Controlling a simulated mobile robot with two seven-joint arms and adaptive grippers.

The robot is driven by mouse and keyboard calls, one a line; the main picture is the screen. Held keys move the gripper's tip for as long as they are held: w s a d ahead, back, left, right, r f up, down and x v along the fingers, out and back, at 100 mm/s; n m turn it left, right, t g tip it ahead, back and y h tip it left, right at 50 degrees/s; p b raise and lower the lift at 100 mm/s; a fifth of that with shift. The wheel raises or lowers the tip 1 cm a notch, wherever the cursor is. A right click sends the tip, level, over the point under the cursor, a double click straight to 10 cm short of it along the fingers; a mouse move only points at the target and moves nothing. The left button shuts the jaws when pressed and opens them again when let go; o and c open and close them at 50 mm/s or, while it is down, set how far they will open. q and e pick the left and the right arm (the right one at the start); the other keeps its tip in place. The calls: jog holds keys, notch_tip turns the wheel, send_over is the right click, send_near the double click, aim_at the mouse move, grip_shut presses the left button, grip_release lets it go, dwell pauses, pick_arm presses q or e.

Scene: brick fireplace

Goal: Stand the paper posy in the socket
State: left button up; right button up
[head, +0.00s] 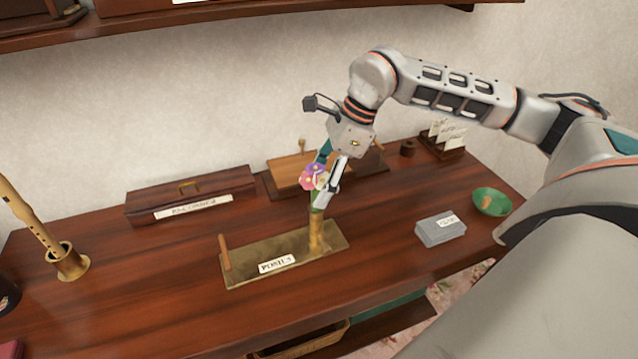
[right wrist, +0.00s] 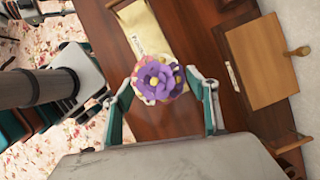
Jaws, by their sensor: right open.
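The paper posy (head: 312,177), with pink and purple flowers, is above the upright brass socket (head: 316,235) on the brass plate labelled "POSIES" (head: 245,266). Its green stem meets the socket's top, roughly upright, and its lower end is hidden there. My right gripper (head: 325,185) is open, with its fingers on either side of the posy. In the right wrist view the posy's blooms (right wrist: 157,82) sit between the spread fingers (right wrist: 160,92), with gaps visible at the sides. My left gripper is not in view.
A peg stands on the plate's left end. A recorder (head: 30,212) stands in a brass cup (head: 68,262) at left. A long lidded box (head: 190,193) and wooden board (head: 298,170) lie behind. Grey cards (head: 440,231) and a green bowl (head: 491,201) are at right.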

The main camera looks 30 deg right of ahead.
jog(key=v, duration=1.1)
jog(key=shift+r, duration=0.2)
jog(key=shift+s, duration=0.1)
